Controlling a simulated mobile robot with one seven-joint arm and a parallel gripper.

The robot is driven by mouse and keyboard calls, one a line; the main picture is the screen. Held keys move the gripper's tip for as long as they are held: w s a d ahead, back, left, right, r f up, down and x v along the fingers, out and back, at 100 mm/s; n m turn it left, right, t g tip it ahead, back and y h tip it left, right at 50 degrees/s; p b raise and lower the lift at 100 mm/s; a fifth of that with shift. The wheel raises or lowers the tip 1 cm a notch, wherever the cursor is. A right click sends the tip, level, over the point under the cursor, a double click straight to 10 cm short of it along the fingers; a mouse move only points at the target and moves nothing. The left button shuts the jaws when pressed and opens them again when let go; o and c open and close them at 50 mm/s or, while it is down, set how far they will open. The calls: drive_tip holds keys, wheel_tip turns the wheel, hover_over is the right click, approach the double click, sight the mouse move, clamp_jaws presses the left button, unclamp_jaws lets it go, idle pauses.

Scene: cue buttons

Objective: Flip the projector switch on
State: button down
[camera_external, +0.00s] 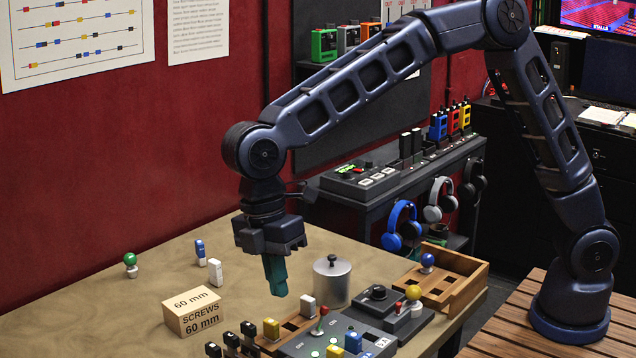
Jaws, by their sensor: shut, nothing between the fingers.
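A grey control panel (376,336) lies at the table's front edge, with small ON and OFF markings and lit green buttons. A red-tipped lever (320,322) stands up at the panel's back edge. I cannot read which control is marked for the projector, nor tell its switch position. My gripper (277,281) points down with its teal fingers shut and empty. It hangs above the table, behind and left of the panel, apart from the controls.
A lidded metal canister (332,285) stands right of my gripper. A screws box (192,310) is to the left. A wooden tray (468,268) with a blue-topped peg is at the right. The table's left part is mostly clear.

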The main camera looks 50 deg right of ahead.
drive_tip(key=w, duration=0.1)
drive_tip(key=w+g, duration=0.2)
drive_tip(key=shift+w+a+f, duration=0.1)
drive_tip(key=shift+f, duration=0.15)
drive_tip(key=shift+f, duration=0.15)
drive_tip(key=x, duration=1.3)
drive_tip(key=shift+s+f, duration=0.25)
drive_tip(key=shift+f, duration=0.1)
drive_tip(key=shift+s, duration=0.1)
